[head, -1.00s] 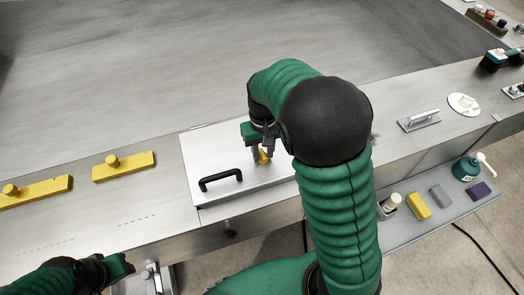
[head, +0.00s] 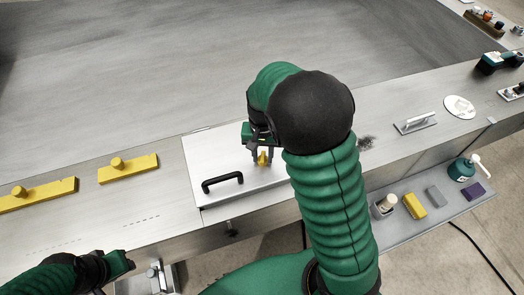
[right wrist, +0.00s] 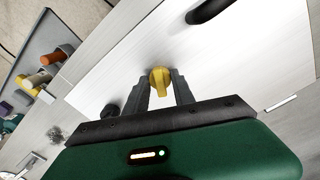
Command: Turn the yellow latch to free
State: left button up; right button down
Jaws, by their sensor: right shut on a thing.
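The yellow latch (head: 262,159) is a small knob on a pale metal hatch plate (head: 208,158) with a black handle (head: 222,182). My right gripper (head: 262,157) comes down over the latch, its fingers on either side of it. In the right wrist view the latch (right wrist: 160,80) sits between the two dark fingertips (right wrist: 161,88), and the gripper is shut on it. My left gripper (head: 122,264) is at the lower left, away from the hatch; its fingers are too small and dark to read.
Two yellow bars with knobs, one of them (head: 128,169) nearer, lie on the metal deck left of the hatch. A lower grey shelf (head: 400,232) holds a yellow block (head: 414,206) and a bottle (head: 463,168).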

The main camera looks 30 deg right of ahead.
jog(key=m+p, duration=0.2)
jog(key=m, duration=0.1)
jog(key=shift+d+r, duration=0.1)
jog(key=shift+r, duration=0.1)
jog(key=m+p, duration=0.2)
jog(key=shift+m, duration=0.3)
jog(key=shift+m+p, duration=0.55)
jog(key=shift+m, duration=0.35)
jog(key=m+p, duration=0.2)
jog(key=m, duration=0.2)
jog(key=shift+w+p, duration=0.1)
jog(key=shift+p, duration=0.25)
jog(key=shift+f+m+p, duration=0.15)
jog(key=shift+m+p, duration=0.35)
jog(key=shift+m, duration=0.3)
jog(key=c, duration=1.5)
grip_release()
jog(key=o, duration=0.4)
jog(key=shift+f, duration=0.1)
